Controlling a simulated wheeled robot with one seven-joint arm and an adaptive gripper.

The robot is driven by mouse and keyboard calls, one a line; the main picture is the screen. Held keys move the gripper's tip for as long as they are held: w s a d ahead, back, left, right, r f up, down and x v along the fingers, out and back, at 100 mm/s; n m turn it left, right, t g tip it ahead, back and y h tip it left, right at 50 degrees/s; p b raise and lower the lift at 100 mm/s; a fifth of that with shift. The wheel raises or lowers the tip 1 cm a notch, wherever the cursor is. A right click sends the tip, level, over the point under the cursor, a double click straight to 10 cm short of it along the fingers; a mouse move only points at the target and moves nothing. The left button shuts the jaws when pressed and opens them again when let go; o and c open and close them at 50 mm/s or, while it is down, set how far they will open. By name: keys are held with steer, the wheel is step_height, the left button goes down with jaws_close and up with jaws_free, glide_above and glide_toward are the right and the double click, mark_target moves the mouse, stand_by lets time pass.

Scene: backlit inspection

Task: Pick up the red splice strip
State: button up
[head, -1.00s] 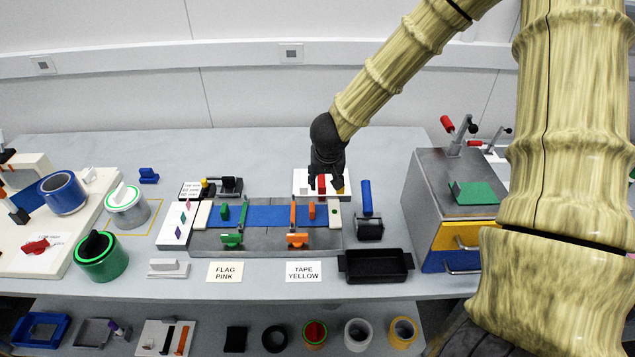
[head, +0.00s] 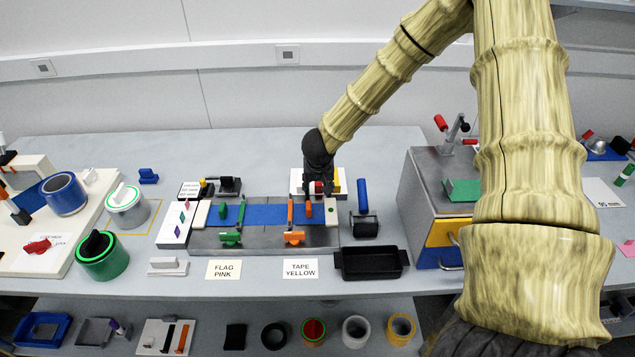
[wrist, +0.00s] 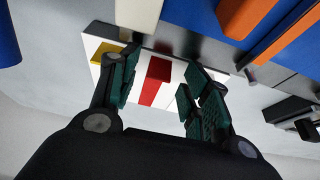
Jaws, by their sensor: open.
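The red splice strip (wrist: 157,80) stands on a white holder (wrist: 179,71) between a yellow piece (wrist: 107,50) and a white piece. In the wrist view my gripper (wrist: 163,68) is open, with a dark green-padded finger on each side of the red strip. Gaps show between the strip and both fingers, and I cannot tell the height of the fingertips against it. In the head view my gripper (head: 318,184) is over the white holder (head: 297,180) and hides most of the red strip.
In front of the holder is a grey fixture with a blue strip (head: 265,214) and orange and green clamps. A blue-handled roller (head: 363,195) and a black tray (head: 371,263) are to the right. A steel cabinet (head: 420,192) stands farther right. Bench behind the holder is clear.

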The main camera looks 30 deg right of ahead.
steer(key=shift+s+r, duration=0.2)
steer(key=shift+s, duration=0.1)
steer(key=shift+w+f, duration=0.1)
steer(key=shift+w, duration=0.05)
steer(key=c, duration=0.8)
steer(key=shift+o, duration=0.2)
